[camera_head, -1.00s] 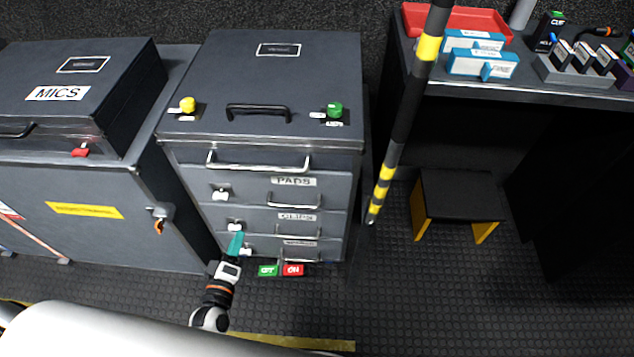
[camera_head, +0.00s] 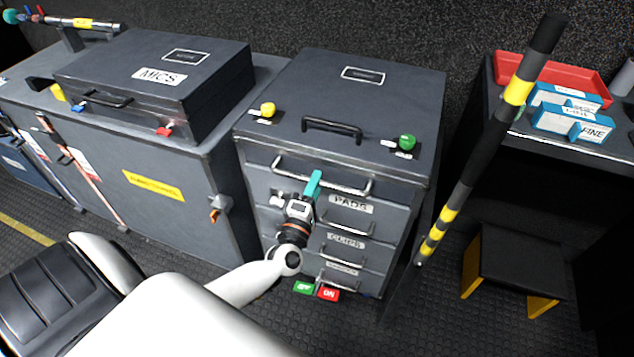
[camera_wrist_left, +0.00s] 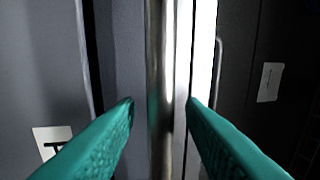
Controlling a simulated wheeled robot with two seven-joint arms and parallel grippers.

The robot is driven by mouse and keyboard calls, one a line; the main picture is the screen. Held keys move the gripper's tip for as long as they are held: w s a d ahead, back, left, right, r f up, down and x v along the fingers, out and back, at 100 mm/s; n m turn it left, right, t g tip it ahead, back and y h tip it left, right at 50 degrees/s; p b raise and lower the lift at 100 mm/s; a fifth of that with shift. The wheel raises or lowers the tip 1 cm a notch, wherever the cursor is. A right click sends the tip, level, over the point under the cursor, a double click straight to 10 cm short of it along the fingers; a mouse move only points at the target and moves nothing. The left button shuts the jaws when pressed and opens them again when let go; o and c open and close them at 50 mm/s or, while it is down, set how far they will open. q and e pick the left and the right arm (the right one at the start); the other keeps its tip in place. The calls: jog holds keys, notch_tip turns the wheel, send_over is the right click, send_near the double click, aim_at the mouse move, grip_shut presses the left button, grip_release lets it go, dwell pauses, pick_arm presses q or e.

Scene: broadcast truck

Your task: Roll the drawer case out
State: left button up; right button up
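The dark grey drawer case (camera_head: 405,95) stands on the floor beside a cabinet. It has labelled drawers, a black top handle (camera_head: 332,128) and a long metal bar handle (camera_head: 350,187) across its upper front. My left gripper (camera_head: 314,185) is at this bar, its teal fingers pointing at the case front. In the left wrist view the open fingers (camera_wrist_left: 160,103) lie either side of the metal bar (camera_wrist_left: 160,70), with gaps showing. Green (camera_head: 303,287) and red (camera_head: 328,293) tabs sit at the case's foot; the red one reads ON. My right gripper is out of view.
A cabinet (camera_head: 150,215) carrying the MICS case (camera_head: 150,95) stands close on the left. A striped pole (camera_head: 475,160) rises just right of the drawer case. Beyond it are a stool (camera_head: 520,265) and a desk with a red tray (camera_head: 560,75).

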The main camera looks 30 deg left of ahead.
pick_arm(q)
jog(key=shift+w+a+r, duration=0.1)
jog(key=shift+w+r, duration=0.05)
jog(key=shift+w, duration=0.4)
grip_shut()
